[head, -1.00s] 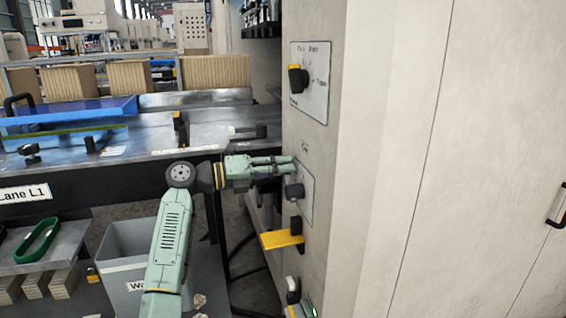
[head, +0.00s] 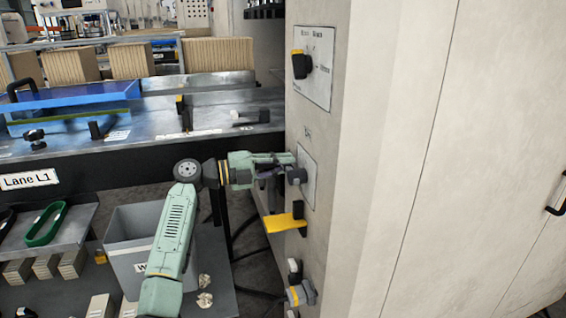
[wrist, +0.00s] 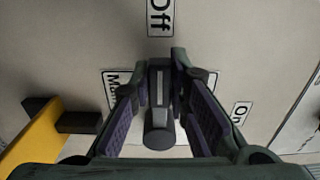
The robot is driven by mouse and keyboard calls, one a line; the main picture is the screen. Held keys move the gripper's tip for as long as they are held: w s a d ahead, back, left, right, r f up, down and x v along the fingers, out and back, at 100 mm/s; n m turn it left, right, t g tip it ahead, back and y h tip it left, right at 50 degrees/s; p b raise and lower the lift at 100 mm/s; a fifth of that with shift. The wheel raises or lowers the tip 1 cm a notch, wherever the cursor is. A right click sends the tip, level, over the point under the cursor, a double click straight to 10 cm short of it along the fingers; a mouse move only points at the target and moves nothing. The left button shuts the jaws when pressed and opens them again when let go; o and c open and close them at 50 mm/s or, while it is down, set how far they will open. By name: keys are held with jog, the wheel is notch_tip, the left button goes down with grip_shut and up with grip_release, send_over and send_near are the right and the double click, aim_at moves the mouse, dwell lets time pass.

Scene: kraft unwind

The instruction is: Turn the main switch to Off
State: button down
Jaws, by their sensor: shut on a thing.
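The main switch is a dark knob (wrist: 159,137) with a light stripe, on the pale cabinet face. In the wrist view its stripe points up toward the "Off" label (wrist: 160,16). The "On" label (wrist: 240,112) is to the right, and a partly covered label starting with "M" (wrist: 112,88) is to the left. In the head view the knob (head: 298,176) sits on a small plate on the cabinet's side. My gripper (head: 285,168) is shut on the knob, one finger on each side; the wrist view shows both fingers (wrist: 160,68). The fingers hide part of the plate.
A yellow lever (head: 283,222) sticks out just below the knob. A larger plate with a black and yellow selector (head: 301,64) is above. More controls (head: 300,293) are lower down. A steel bench (head: 200,143) and a grey bin (head: 130,235) stand to the left.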

jog(key=shift+f, duration=0.1)
dwell(0.3)
jog(key=c, duration=1.5)
grip_release()
jog(key=v, duration=1.2)
